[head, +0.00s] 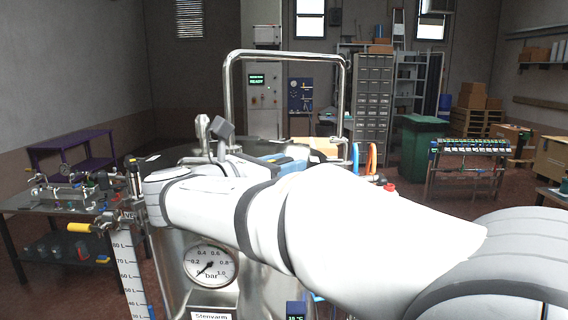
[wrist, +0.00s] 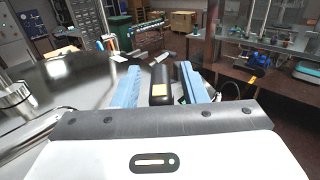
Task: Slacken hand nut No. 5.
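In the wrist view a black block-shaped knob (wrist: 160,85) with a yellow mark stands at the rim of the steel vessel. It may be a hand nut, but I cannot read a number on it. My gripper (wrist: 159,70) has its two blue fingers on either side of the knob, with narrow gaps showing, so it looks open around it. In the head view my gripper (head: 288,153) is partly hidden behind my white arm, over the vessel lid, and the knob is hidden.
The steel vessel (head: 172,262) carries a pressure gauge (head: 210,264) reading near zero. A tall tubular steel frame (head: 229,95) rises behind the lid. A yellow handle (head: 79,228) sticks out at left beside a bench. A green bin (head: 425,142) stands farther back at right.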

